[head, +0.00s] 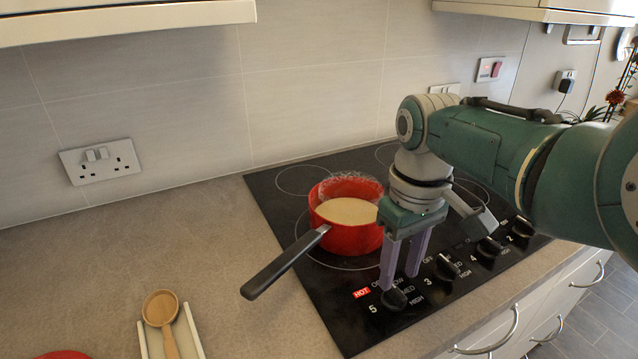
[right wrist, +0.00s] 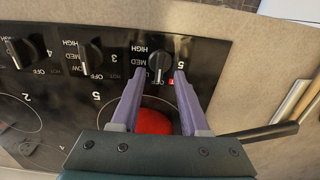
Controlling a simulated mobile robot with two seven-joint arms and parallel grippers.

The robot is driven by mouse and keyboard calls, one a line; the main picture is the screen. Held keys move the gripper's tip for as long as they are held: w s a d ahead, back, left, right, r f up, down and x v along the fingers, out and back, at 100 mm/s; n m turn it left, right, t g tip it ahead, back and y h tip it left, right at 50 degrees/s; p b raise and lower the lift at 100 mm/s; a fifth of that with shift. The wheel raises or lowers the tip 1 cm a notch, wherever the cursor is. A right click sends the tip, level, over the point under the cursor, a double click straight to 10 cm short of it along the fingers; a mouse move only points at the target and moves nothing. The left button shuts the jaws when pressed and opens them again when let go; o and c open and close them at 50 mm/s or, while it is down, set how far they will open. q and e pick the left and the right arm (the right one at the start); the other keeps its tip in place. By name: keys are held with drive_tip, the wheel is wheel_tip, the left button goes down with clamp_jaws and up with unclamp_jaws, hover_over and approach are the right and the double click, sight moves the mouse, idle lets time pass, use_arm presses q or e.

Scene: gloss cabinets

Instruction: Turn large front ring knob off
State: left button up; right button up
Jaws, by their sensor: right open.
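The black knob marked 5 (head: 394,299) is at the near left of the hob's control row, beside a lit red HOT label. It also shows in the right wrist view (right wrist: 158,64), with its grip ridge running up and down there, unlike the slanted ridges of its neighbours. My right gripper (head: 399,279) points down at this knob. Its purple fingers are open, one to each side of the knob in the right wrist view (right wrist: 158,74). I cannot tell whether they touch it or how deep they reach. My left gripper is not in view.
A red saucepan (head: 351,238) with pale contents stands on the front-left ring; its black handle (head: 285,263) sticks out over the counter. More knobs (head: 446,266) line the hob (head: 345,319) to the right. A wooden spoon (head: 161,309) lies at left. Counter between is clear.

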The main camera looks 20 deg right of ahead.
sight(395, 288)
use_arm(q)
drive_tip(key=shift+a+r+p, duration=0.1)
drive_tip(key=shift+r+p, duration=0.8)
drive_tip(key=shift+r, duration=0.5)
use_arm(e)
wheel_tip(395, 288, up, 7)
drive_tip(key=shift+f, duration=0.15)
